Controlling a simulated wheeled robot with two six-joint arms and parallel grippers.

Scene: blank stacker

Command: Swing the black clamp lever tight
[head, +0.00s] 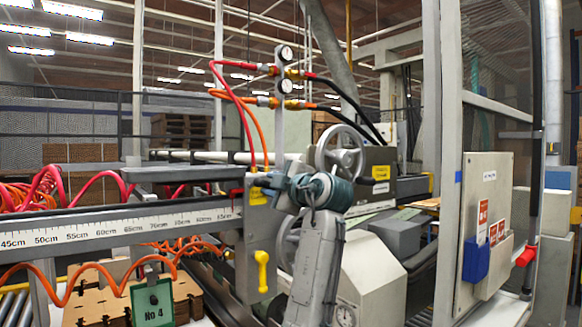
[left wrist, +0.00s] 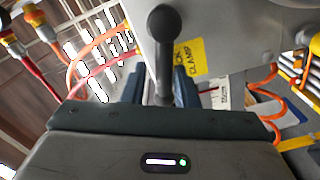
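The black clamp lever (left wrist: 165,22) has a round dark knob and a straight shaft. In the left wrist view it stands in front of a grey plate (left wrist: 225,30) with a yellow clamp label (left wrist: 189,57). My left gripper (left wrist: 166,92) has its teal fingers close on both sides of the shaft and appears shut on it. In the head view my left gripper (head: 272,183) is at the upper part of the grey plate (head: 262,225), at the end of the ruled rail. There the lever is mostly hidden by the gripper. My right gripper is not in view.
A yellow handle (head: 262,270) hangs lower on the plate. The ruled rail (head: 120,224) runs left. Red and orange hoses (head: 240,110) rise to gauges above. A handwheel (head: 340,150) stands close behind the gripper. A green "No 4" tag (head: 152,302) is at lower left.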

